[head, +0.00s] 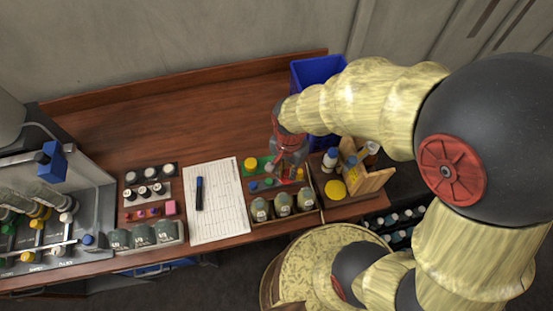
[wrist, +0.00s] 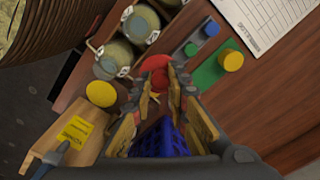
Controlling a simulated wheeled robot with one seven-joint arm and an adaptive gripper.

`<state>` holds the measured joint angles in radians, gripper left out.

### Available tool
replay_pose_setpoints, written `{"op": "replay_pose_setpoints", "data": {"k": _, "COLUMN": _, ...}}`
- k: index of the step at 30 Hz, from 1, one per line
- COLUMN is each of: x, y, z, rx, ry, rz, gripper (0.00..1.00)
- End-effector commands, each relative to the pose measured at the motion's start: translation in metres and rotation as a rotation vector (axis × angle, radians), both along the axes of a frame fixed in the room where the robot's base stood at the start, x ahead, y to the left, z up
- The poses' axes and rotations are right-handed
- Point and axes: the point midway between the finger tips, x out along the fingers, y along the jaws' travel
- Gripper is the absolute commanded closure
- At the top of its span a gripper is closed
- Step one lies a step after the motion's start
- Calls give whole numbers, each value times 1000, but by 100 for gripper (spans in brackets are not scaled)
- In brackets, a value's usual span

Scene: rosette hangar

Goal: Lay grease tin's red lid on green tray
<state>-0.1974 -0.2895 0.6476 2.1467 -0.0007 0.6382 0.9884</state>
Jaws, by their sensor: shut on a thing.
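My gripper (wrist: 163,88) is shut on a round red lid (wrist: 155,65), which shows at the fingertips in the wrist view. In the head view my gripper (head: 288,168) is low over the right part of the bench, and the lid is hard to make out there. The green tray (wrist: 207,74) lies to the right of the fingertips in the wrist view, with a yellow round piece (wrist: 231,60) on it. In the head view the green tray (head: 263,161) is partly hidden by my gripper. I cannot tell which container is the grease tin.
Several khaki jars (head: 283,204) stand in front. A yellow-topped jar (head: 335,189), a bottle (head: 330,160) and a wooden rack (head: 372,182) stand right. A blue bin (head: 318,70) is behind; paper (head: 220,205) lies left.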

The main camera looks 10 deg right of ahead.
Motion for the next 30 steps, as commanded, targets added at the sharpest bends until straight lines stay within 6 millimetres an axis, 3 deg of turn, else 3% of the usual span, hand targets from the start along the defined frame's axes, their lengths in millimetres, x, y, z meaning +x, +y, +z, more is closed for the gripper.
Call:
{"op": "replay_pose_setpoints", "data": {"k": 12, "x": 95, "y": 14, "z": -40, "rx": -1, "ry": 1, "rz": -1, "gripper": 95}}
{"op": "replay_pose_setpoints", "data": {"k": 16, "x": 117, "y": 18, "z": -39, "rx": -1, "ry": -1, "rz": 3, "gripper": 95}}
{"op": "replay_pose_setpoints", "data": {"k": 20, "x": 125, "y": 19, "z": -45, "rx": -1, "ry": 3, "rz": 5, "gripper": 95}}
{"op": "replay_pose_setpoints", "data": {"k": 30, "x": 125, "y": 19, "z": -96, "rx": -1, "ry": 3, "rz": 7, "gripper": 95}}
